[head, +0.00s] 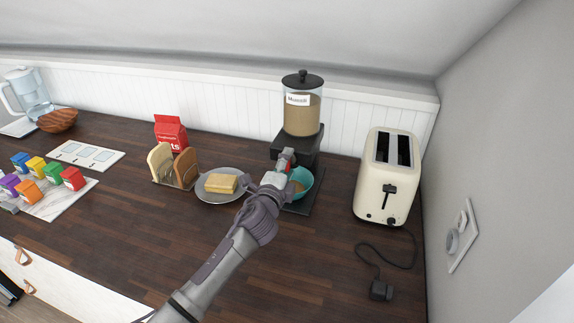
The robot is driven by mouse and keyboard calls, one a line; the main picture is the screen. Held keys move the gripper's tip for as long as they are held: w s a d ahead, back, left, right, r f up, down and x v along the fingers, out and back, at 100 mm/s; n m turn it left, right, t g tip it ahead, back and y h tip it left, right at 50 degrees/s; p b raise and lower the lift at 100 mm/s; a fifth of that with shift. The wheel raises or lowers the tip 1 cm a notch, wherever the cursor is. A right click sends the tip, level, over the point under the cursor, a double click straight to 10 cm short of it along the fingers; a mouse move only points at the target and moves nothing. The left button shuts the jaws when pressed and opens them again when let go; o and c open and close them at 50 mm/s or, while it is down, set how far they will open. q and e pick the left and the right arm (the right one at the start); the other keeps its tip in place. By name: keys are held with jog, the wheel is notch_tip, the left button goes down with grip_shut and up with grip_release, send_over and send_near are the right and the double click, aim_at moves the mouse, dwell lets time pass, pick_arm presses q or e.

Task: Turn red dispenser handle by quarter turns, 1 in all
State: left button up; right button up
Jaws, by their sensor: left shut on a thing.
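The dispenser (301,112) stands at the back of the counter, with a clear hopper of tan food, a black lid and a black base. Its label seems to read "Muesli". A little of the red handle (288,168) shows at the front, between my fingers. My left gripper (287,160) is shut on the red handle, and it hides most of it. A teal bowl (304,187) stands on the dispenser's base under the outlet, partly behind my gripper. Some tan food shows in it. My right gripper is not in view.
A cream toaster (387,180) stands close on the right, its cord and plug (381,290) on the counter. A plate (221,197) with butter, a toast rack (175,170) and a red bag (171,132) are left. The front counter is mostly clear.

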pick_arm(q)
jog(key=o, duration=1.1)
jog(key=shift+o, duration=0.2)
jog(key=v, duration=1.2)
jog(key=shift+s+f, duration=0.1)
